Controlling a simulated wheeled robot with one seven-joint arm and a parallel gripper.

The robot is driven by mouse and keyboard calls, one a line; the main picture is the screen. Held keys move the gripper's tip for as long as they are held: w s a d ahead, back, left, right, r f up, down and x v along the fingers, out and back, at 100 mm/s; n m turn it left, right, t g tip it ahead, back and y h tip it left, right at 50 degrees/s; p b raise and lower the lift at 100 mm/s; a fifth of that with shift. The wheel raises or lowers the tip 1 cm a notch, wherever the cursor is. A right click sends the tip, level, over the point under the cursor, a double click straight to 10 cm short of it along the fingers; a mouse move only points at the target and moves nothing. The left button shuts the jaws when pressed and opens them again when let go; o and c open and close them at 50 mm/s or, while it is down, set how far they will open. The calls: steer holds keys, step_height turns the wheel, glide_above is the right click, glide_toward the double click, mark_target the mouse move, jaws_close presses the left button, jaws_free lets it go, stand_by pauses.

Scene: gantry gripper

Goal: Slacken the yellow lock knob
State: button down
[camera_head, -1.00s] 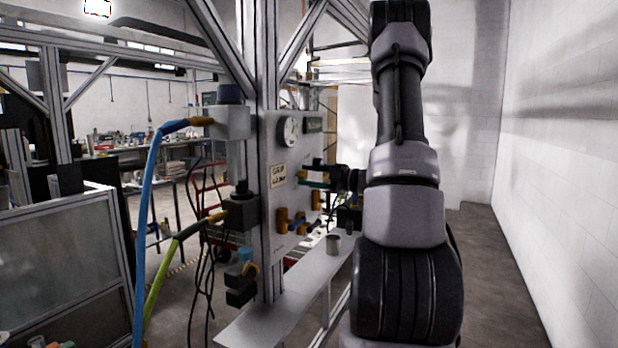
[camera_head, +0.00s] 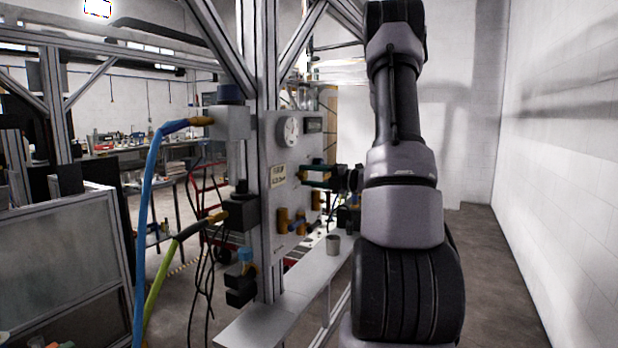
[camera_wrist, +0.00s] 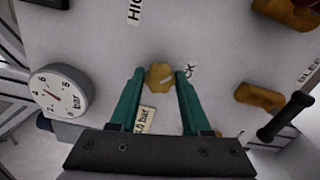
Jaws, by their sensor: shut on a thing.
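The yellow lock knob (camera_wrist: 160,78) is a small faceted knob on the pale panel, in the upper middle of the wrist view, with a light mark on its face. My gripper (camera_wrist: 159,73) has its two green fingers on either side of the knob and is shut on it. A label ending in "CK" is partly covered beside the right fingertip. In the head view my gripper (camera_head: 316,178) reaches the panel from the right; the knob is too small and covered to make out clearly there.
A round pressure gauge (camera_wrist: 61,94) is left of the fingers. A yellow fitting (camera_wrist: 259,96) and a black-handled lever (camera_wrist: 286,116) are to the right.

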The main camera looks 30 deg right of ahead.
steer(key=n, duration=1.3)
steer(key=shift+s+n, duration=0.1)
steer(key=shift+n, duration=0.3)
steer(key=n, duration=1.3)
steer(key=shift+a+f, duration=0.1)
steer(key=shift+n, duration=0.3)
steer(key=shift+c, duration=1.9)
jaws_free()
steer(key=v, duration=1.1)
